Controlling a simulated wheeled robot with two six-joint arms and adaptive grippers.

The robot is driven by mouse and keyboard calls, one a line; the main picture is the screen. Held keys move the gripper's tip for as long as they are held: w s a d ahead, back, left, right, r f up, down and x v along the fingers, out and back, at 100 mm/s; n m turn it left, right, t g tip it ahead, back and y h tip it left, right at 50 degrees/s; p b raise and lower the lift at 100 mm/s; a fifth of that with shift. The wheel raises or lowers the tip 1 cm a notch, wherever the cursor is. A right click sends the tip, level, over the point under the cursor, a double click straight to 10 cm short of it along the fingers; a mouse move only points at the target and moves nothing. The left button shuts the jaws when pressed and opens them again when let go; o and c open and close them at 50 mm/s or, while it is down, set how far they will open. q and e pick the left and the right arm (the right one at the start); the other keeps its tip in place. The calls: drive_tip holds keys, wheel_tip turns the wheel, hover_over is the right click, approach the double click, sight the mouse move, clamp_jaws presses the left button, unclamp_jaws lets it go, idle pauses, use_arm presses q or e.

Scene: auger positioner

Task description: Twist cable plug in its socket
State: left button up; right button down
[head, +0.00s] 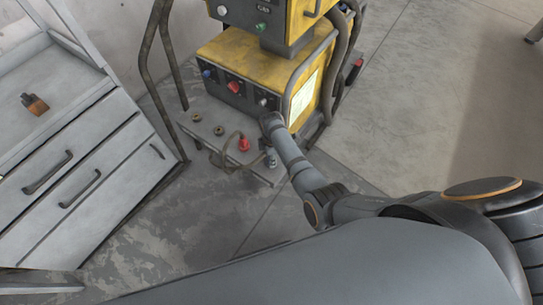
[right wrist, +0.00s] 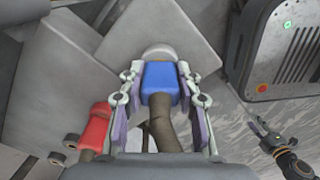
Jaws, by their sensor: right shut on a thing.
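My right gripper (right wrist: 161,92) is shut on a blue cable plug (right wrist: 160,80) with a pale grey front end and a thick brown cable running back from it. I cannot tell whether the plug's front end sits in a socket. A red plug (head: 244,144) is just left of the gripper; it also shows in the right wrist view (right wrist: 95,127).
The machine's front panel has a blue fitting (head: 207,73), a red one (head: 234,87) and a grey one (head: 263,101). Dark round fittings (head: 219,130) are on the shelf (head: 205,108). A drawer cabinet (head: 75,165) stands left.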

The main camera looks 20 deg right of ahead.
drive_tip(key=shift+r+n+p, duration=0.15)
drive_tip(key=shift+n+p, duration=0.2)
drive_tip(key=shift+n, duration=0.05)
drive_tip(key=shift+n+p, duration=0.45)
drive_tip(key=shift+n, duration=0.45)
drive_tip(key=n, duration=0.2)
drive_tip(key=shift+n+p, duration=0.3)
drive_tip(key=shift+p, duration=0.1)
drive_tip(key=c, duration=0.8)
unclamp_jaws()
drive_tip(key=shift+c, duration=0.2)
